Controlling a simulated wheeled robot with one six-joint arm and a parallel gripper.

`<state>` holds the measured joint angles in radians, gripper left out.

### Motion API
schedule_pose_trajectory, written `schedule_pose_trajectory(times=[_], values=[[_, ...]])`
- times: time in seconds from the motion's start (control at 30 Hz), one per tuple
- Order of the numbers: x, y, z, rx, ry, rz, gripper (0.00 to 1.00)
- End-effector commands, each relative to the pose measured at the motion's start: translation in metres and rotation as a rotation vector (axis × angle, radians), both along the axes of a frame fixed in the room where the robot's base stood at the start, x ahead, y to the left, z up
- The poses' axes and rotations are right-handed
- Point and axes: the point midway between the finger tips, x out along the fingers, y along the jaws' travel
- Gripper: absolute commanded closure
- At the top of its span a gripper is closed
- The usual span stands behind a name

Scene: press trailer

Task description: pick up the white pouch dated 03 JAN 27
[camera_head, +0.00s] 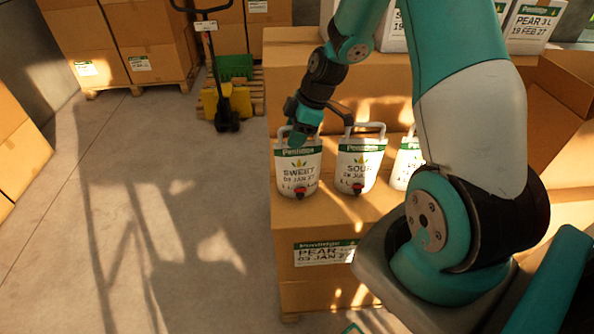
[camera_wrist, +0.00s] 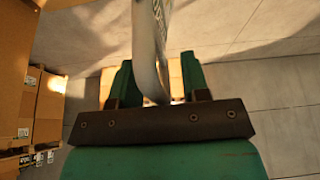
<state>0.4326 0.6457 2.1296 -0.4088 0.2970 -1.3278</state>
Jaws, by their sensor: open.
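The white pouch (camera_head: 298,170) at the left of a row has a green top band, a red tap and a handle. Its print reads SWEET, and the small date seems to read 03 JAN 27. It stands upright on a cardboard box. My gripper (camera_head: 297,130) is at its top, by the handle. In the wrist view, the pouch's white edge (camera_wrist: 149,45) lies between the two teal fingers of my gripper (camera_wrist: 157,68), which is open. The fingertips are partly hidden in the head view. Whether a finger touches the handle cannot be told.
A second white pouch (camera_head: 357,172), marked SOUR, stands close to the right. A third pouch (camera_head: 403,168) is mostly hidden by my arm. The supporting box (camera_head: 285,225) carries a PEAR label. A pallet jack (camera_head: 222,100) and stacked cartons (camera_head: 130,45) stand behind. Floor at left is clear.

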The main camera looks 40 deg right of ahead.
Motion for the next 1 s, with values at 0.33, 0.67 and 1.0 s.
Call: schedule_pose_trajectory(times=[0.33,0.67,1.0], values=[[0.0003,-0.0003,-0.0002,0.0,-0.001,0.0,0.97],[0.0004,-0.0004,0.0001,0.0,0.0,-0.001,1.0],[0.0005,-0.0005,0.0003,-0.001,-0.002,-0.001,1.0]])
